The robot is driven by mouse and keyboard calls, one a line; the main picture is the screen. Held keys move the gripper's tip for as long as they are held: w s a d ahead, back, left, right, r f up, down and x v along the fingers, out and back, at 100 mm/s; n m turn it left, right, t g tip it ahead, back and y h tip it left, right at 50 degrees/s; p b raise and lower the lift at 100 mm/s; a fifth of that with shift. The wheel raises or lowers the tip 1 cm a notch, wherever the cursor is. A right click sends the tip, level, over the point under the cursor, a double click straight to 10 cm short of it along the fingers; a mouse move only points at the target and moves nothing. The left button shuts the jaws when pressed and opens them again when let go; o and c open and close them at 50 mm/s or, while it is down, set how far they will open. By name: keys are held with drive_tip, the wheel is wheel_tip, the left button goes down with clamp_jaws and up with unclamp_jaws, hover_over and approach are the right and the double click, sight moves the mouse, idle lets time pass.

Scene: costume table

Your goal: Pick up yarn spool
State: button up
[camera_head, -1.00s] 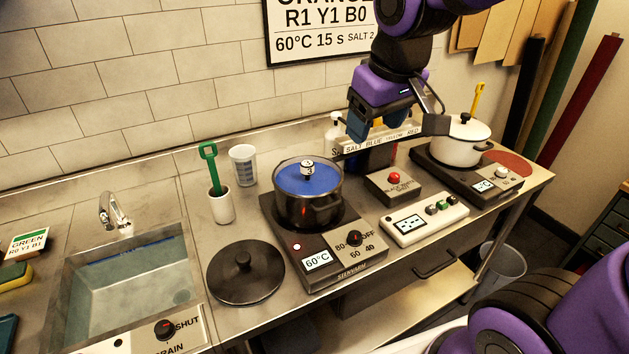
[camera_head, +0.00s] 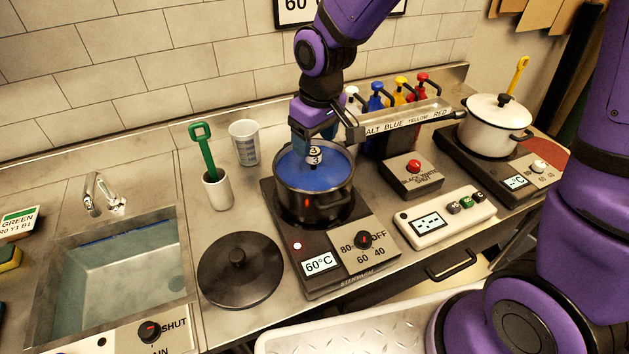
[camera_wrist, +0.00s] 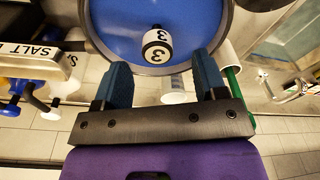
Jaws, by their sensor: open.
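The yarn spool (camera_head: 315,154), white with black ends and marked 3, sits in the blue liquid of the dark pot (camera_head: 315,205). My gripper (camera_head: 314,142) is over the pot, pointing down, close to the spool. In the wrist view the spool (camera_wrist: 157,45) lies just beyond and between the tips of my open, empty blue-grey fingers (camera_wrist: 163,70). I cannot tell whether the fingertips are level with the spool. The spool's lower part is hidden in the liquid.
The pot stands on a hot plate (camera_head: 322,262) reading 60°C. A black lid (camera_head: 240,285) lies left of it. A white cup (camera_head: 217,190) with a green tool stands behind. The labelled dispenser rack (camera_head: 405,122) is close on the right, with a lidded white pot (camera_head: 492,128) beyond.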

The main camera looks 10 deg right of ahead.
sight(313, 161)
drive_tip(key=shift+w+a+f, duration=0.1)
drive_tip(key=shift+w+f, duration=0.1)
drive_tip(key=shift+f, duration=1.6)
drive_tip(key=shift+w+f, duration=0.2)
drive_tip(key=shift+f, duration=1.6)
drive_tip(key=shift+c, duration=0.4)
drive_tip(key=c, duration=1.1)
clamp_jaws()
drive_tip(key=shift+r, duration=0.15)
